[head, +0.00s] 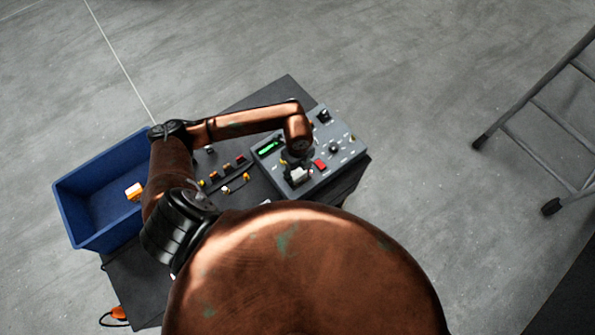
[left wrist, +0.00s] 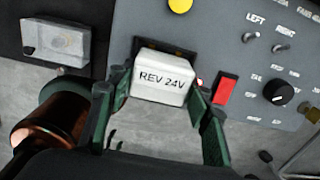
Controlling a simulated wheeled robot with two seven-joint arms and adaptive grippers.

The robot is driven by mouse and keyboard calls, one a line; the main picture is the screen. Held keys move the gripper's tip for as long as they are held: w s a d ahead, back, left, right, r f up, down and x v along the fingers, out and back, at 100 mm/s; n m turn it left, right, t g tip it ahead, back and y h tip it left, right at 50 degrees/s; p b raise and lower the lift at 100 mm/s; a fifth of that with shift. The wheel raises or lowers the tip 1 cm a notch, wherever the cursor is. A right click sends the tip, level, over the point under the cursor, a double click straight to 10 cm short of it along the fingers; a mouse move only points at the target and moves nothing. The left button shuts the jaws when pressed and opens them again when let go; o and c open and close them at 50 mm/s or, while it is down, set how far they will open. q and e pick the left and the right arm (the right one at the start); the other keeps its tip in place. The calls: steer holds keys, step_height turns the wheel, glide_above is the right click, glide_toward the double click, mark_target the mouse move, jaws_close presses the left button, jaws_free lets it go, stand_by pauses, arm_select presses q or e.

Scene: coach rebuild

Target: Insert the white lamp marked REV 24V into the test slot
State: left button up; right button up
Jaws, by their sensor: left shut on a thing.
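The white lamp (left wrist: 163,80) marked REV 24V is a small block held between the green-black fingers of my left gripper (left wrist: 160,90) in the left wrist view. Its lettering faces the camera. In the head view the lamp (head: 299,175) shows as a small pale block below my left gripper (head: 297,170), over the near left part of the grey test panel (head: 345,158). A dark rectangular slot (left wrist: 150,44) with yellowish spots lies just behind the lamp and is partly covered by it. I cannot tell whether the lamp touches it. My right gripper does not show.
The panel carries a red switch (left wrist: 225,90), a black knob (left wrist: 279,92) and small toggles. Several small coloured parts (head: 228,177) lie on the dark table left of the panel. A blue crate (head: 73,205) stands at the left. A ladder (head: 540,105) stands right.

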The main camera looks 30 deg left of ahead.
mark_target(298, 172)
arm_select(q)
steer(key=shift+f, duration=0.3)
steer(key=o, duration=0.9)
steer(key=shift+o, duration=0.2)
steer(key=shift+r, duration=0.1)
steer(key=shift+r+p, duration=1.75)
steer(key=shift+r, duration=0.95)
steer(key=shift+r+p, duration=1.65)
steer(key=shift+r, duration=1.15)
